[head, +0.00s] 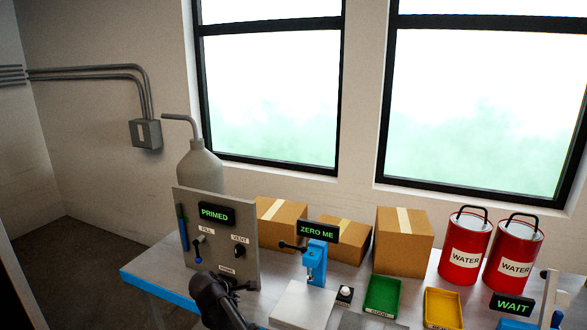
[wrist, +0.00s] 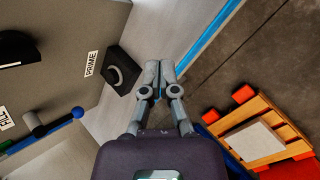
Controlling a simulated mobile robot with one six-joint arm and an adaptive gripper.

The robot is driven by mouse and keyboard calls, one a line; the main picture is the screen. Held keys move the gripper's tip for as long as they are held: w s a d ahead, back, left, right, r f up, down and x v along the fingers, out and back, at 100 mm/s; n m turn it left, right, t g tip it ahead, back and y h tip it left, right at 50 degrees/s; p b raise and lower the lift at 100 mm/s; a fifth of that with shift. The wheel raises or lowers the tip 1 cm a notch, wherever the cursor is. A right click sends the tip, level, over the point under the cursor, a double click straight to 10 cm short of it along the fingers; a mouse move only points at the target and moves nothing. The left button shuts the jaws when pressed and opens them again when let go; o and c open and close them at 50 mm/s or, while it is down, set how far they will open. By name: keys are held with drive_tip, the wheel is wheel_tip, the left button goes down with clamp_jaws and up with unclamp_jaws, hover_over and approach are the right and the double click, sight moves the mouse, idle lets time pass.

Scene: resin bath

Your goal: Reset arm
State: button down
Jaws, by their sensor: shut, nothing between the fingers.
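My gripper (wrist: 159,68) shows in the wrist view with its two fingers together and nothing between them. It is beside the grey control panel (wrist: 60,25), near the black block with a round grey knob by the PRIME label (wrist: 91,63). Contact with the knob does not show. In the head view my dark arm covers the lower part of the panel (head: 213,255), near its PRIME label. The panel's display (head: 214,214) reads PRIMED in green, above the FILL and VENT controls.
A blue press with a ZERO ME display (head: 318,232) stands right of the panel, behind a pale plate (head: 303,305). Farther right are a green tray (head: 382,296), a yellow tray (head: 443,308) and red WATER cans (head: 465,250). Cardboard boxes (head: 404,240) line the back. A pallet (wrist: 250,125) lies on the floor.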

drive_tip(key=s+d+f+m+g, duration=0.1)
drive_tip(key=d+m, duration=0.2)
drive_tip(key=d, duration=0.3)
drive_tip(key=s+d+f+m+g, duration=0.1)
drive_tip(key=s+d+m, duration=0.1)
drive_tip(key=d, duration=0.5)
drive_tip(key=s+d+m+g, duration=0.2)
drive_tip(key=d+m, duration=0.2)
drive_tip(key=d, duration=0.3)
drive_tip(key=shift+s+f, duration=0.1)
drive_tip(key=shift+f, duration=0.3)
drive_tip(key=s+d+f+m+g+y, duration=0.1)
drive_tip(key=s+d+m+g+y, duration=0.2)
drive_tip(key=s+d+m, duration=0.7)
drive_tip(key=s+d, duration=0.1)
drive_tip(key=d, duration=0.3)
drive_tip(key=shift+s+d+f+m, duration=0.15)
drive_tip(key=shift+s+d+m, duration=0.15)
drive_tip(key=shift+m, duration=0.1)
